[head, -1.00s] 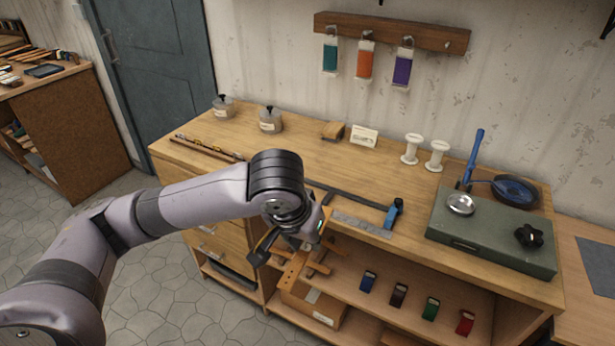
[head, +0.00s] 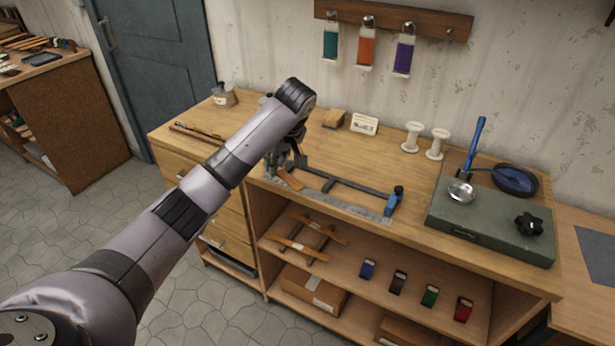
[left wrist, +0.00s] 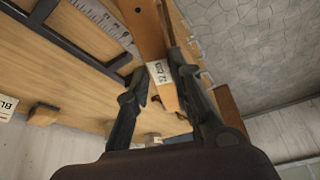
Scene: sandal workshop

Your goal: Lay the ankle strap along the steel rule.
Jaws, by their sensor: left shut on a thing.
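My left gripper (head: 284,164) is over the bench's front part, shut on a tan leather ankle strap (head: 291,180). The strap hangs out from the fingers near the left part of the steel rule (head: 346,206), which lies near the bench's front edge. Whether the strap touches the bench is hard to tell. My right gripper is not in view.
A dark bar clamp with a blue handle (head: 393,201) lies just behind the rule. A green metal box (head: 490,226) stands at right. Other tan straps (head: 300,248) lie on the shelf below, with several small coloured blocks. White spools (head: 412,137) stand behind.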

